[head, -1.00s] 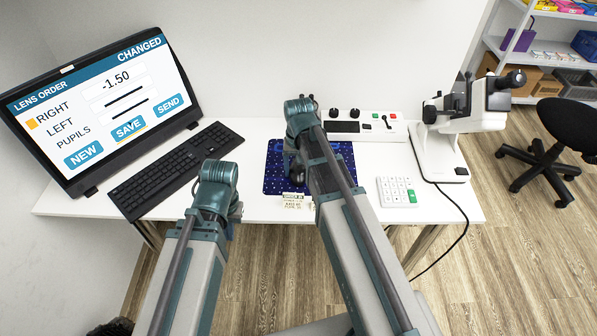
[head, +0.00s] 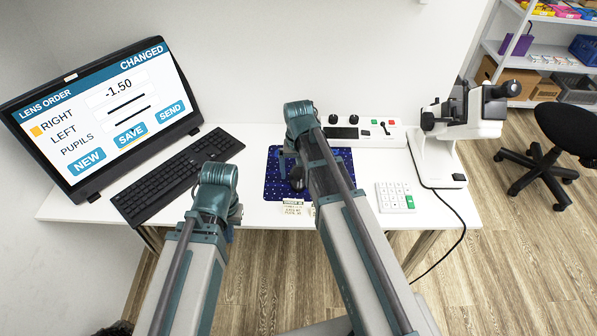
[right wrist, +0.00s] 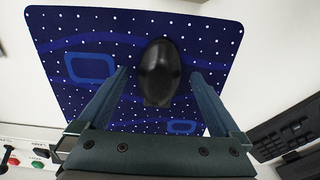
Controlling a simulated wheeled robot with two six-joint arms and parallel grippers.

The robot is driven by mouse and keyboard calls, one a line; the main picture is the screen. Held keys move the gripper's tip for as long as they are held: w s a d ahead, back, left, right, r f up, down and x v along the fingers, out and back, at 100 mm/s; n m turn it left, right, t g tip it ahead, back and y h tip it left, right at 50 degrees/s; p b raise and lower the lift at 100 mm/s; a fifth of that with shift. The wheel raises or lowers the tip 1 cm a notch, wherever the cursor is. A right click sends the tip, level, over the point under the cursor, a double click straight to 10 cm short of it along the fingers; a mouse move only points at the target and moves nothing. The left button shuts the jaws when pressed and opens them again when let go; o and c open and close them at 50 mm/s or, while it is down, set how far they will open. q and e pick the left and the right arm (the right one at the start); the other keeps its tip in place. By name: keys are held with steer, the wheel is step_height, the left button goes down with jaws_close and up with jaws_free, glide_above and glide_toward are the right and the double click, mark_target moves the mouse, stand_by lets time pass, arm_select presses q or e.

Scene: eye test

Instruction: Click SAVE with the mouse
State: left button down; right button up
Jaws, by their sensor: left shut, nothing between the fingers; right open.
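The black mouse (head: 297,179) lies on the blue dotted mat (head: 270,186). In the right wrist view the mouse (right wrist: 158,70) sits between the two fingers of my right gripper (right wrist: 160,74), with mat showing on both sides. My right gripper is open and low over the mat. The monitor (head: 108,115) shows LENS ORDER, CHANGED and -1.50, with an orange square beside RIGHT.
The keyboard (head: 178,175) lies between monitor and mat. A control panel (head: 362,132) stands behind the mat, a white keypad (head: 394,197) right of it. A white instrument (head: 450,135) with a cable stands at the desk's right end. Small labels (head: 293,207) are at the mat's front edge.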

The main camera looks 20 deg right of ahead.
mark_target(298, 176)
step_height(298, 176, up, 12)
steer(key=p, duration=1.1)
steer(key=shift+f, duration=0.1)
steer(key=s+a+n, duration=0.3)
steer(key=s+a, duration=0.2)
steer(key=s, duration=0.3)
steer(key=s+a+n+h, duration=0.1)
steer(key=s+a+n, duration=0.3)
steer(key=s+a, duration=0.2)
steer(key=shift+s, duration=1.05)
jaws_close()
